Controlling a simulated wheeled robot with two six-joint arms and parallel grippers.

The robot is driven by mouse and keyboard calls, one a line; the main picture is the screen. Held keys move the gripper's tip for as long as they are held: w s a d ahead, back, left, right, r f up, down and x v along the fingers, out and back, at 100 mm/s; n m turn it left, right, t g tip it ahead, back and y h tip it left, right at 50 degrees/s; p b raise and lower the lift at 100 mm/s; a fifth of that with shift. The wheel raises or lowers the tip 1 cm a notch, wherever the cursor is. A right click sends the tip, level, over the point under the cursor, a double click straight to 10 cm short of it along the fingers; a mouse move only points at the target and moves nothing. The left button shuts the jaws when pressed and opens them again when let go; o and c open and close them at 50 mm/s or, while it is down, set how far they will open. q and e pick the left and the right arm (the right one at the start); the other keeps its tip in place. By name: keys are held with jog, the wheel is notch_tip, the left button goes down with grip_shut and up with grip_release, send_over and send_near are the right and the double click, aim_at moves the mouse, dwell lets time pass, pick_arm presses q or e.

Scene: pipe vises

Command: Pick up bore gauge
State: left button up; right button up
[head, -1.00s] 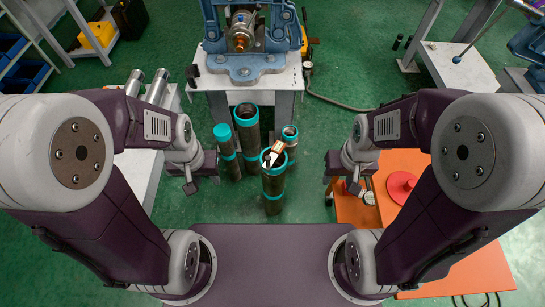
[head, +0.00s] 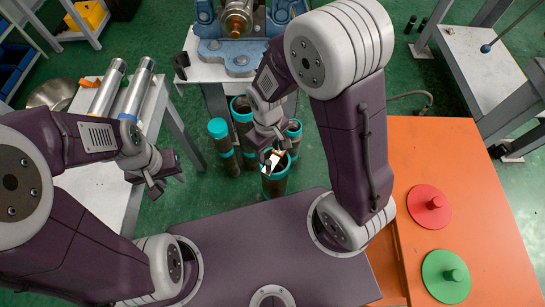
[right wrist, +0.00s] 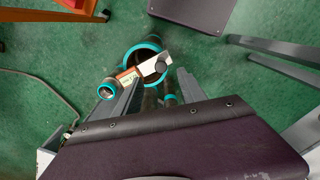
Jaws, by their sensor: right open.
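A white and orange-brown item, which I take to be the bore gauge (head: 273,157), sits in the mouth of a dark pipe with a teal rim (head: 275,185). In the right wrist view the gauge (right wrist: 129,77) lies across the pipe opening, with a dark round part at its right end. My right gripper (head: 270,163) is right above it. The right wrist view shows its two fingers (right wrist: 158,88) apart around the gauge's near side; I cannot tell if they touch it. My left gripper (head: 166,182) hangs by the grey bench, apart from the pipes; its jaw gap is unclear.
Several other teal-ended pipes (head: 221,146) stand close behind and beside. A blue vise (head: 228,57) is on a bench beyond. Metal cylinders (head: 134,92) lie on the left bench. An orange table (head: 475,195) with red (head: 428,206) and green (head: 446,275) discs is at right.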

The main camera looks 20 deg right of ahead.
aim_at(268, 161)
jog(key=f+b, duration=0.1)
jog(key=f, duration=0.2)
jog(key=shift+w+f, duration=0.2)
jog(key=f+b, duration=0.1)
jog(key=f, duration=0.1)
jog(key=f+b, duration=0.1)
jog(key=f, duration=0.1)
jog(key=shift+s+a+f, duration=0.1)
jog(key=shift+s+a, duration=0.05)
jog(key=shift+s, duration=0.05)
jog(key=shift+w+f, duration=0.15)
jog(key=shift+f, duration=0.3)
pick_arm(q)
jog(key=f, duration=0.3)
jog(key=shift+w+f, duration=0.2)
jog(key=shift+f, duration=0.1)
pick_arm(e)
jog(key=shift+c, duration=0.2)
grip_shut()
jog(key=shift+r, duration=0.1)
